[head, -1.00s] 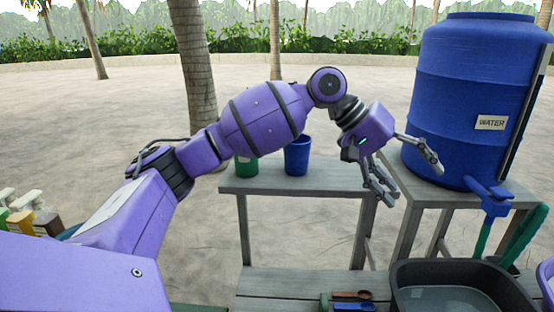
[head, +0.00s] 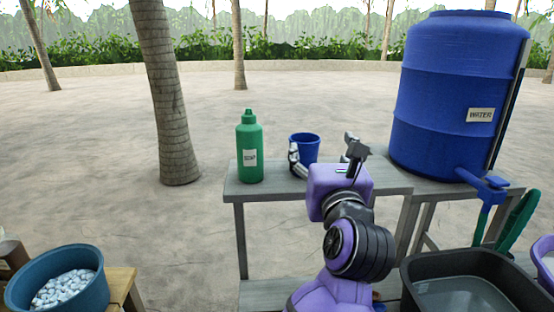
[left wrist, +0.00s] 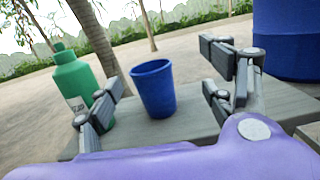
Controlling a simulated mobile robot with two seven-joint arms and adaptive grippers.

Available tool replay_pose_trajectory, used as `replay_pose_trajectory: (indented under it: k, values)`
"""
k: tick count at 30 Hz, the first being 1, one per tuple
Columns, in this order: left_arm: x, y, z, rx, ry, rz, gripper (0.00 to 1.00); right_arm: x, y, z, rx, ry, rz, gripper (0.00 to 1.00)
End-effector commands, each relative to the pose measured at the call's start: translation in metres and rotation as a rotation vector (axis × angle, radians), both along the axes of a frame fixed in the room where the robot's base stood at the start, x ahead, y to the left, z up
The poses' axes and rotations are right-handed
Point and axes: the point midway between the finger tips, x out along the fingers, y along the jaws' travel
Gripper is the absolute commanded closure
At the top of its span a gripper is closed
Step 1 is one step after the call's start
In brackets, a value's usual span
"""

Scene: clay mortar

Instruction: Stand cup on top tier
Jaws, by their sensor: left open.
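A blue cup (head: 304,147) stands upright on the top tier (head: 232,187) of a grey wooden stand. It also shows in the left wrist view (left wrist: 154,88), standing between and beyond my open fingers. My left gripper (head: 325,158) is open and empty, just on the near side of the cup, with a finger to either side. In the left wrist view the gripper (left wrist: 165,90) does not appear to touch the cup. The cup's lower part is partly hidden by my gripper in the head view. My right gripper is not in view.
A green soap bottle (head: 250,150) stands left of the cup, close to my left finger. A large blue water barrel (head: 440,100) stands at the right. A dark basin (head: 470,285) is front right. A blue tub of white pieces (head: 85,262) is front left.

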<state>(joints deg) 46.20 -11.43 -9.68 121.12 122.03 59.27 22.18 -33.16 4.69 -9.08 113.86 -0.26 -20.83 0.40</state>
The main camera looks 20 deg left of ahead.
Motion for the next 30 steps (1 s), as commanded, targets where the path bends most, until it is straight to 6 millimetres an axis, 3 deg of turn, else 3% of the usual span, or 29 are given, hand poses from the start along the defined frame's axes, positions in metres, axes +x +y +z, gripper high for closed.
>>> replay_pose_trajectory:
  k: [1,5,21,30]
  values:
    - [-0.003,0.001,-0.013,-0.036,0.042,0.008,0.26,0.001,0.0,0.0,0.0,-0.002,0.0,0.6]
    - [-0.003,0.004,-0.025,-0.071,0.093,0.02,0.26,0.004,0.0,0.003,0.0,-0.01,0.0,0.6]
    - [0.056,0.037,-0.022,-0.068,0.091,0.02,0.26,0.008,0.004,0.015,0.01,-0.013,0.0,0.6]
    - [0.063,0.04,-0.025,-0.071,0.093,0.02,0.26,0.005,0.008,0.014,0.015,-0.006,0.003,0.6]
